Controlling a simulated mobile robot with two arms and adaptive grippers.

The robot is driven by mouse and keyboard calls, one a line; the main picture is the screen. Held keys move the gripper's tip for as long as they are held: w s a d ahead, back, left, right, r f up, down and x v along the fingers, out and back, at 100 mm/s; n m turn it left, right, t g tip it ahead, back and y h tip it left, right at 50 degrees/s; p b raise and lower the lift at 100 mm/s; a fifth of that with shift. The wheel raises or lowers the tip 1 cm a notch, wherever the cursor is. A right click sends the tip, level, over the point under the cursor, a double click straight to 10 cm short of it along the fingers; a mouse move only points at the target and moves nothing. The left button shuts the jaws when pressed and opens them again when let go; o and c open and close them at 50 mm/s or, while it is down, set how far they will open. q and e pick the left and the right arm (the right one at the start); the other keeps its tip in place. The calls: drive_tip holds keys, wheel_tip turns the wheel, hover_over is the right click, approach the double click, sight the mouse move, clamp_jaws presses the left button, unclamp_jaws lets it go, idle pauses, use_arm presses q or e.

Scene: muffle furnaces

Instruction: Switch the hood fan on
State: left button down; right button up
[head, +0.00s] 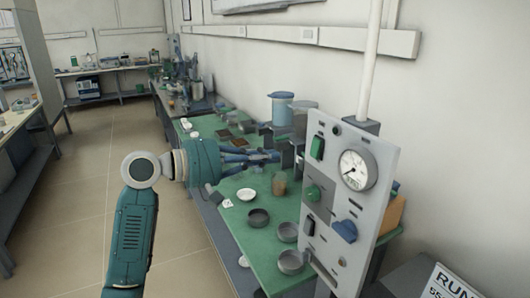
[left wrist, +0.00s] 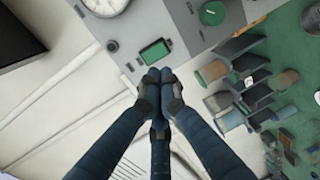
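A grey upright control panel (head: 335,195) stands at the right of the head view. It has a green rocker switch (head: 317,148) at its upper left, a round gauge (head: 357,169), a green knob (head: 313,193) and a blue knob (head: 345,230). My left gripper (head: 274,157) points at the panel from the left, level with the upper switch. In the left wrist view its fingers (left wrist: 155,76) are together with nothing seen between them. Their tips lie just beside the green rocker switch (left wrist: 155,52); whether they touch it I cannot tell. My right gripper is not in view.
A white pipe (head: 370,60) rises behind the panel. A sign (head: 450,285) is at lower right. The floor at left is clear.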

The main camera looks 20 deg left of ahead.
sight(313, 152)
use_arm(q)
drive_tip(key=p+x, duration=0.3)
drive_tip(key=x, duration=0.6)
drive_tip(key=shift+w+d+r, duration=0.15)
drive_tip(key=shift+d, duration=0.1)
drive_tip(key=shift+w+d+p, duration=0.2)
drive_tip(key=shift+w+p, duration=0.1)
drive_tip(key=shift+p, duration=0.05)
drive_tip(key=shift+f, duration=0.2)
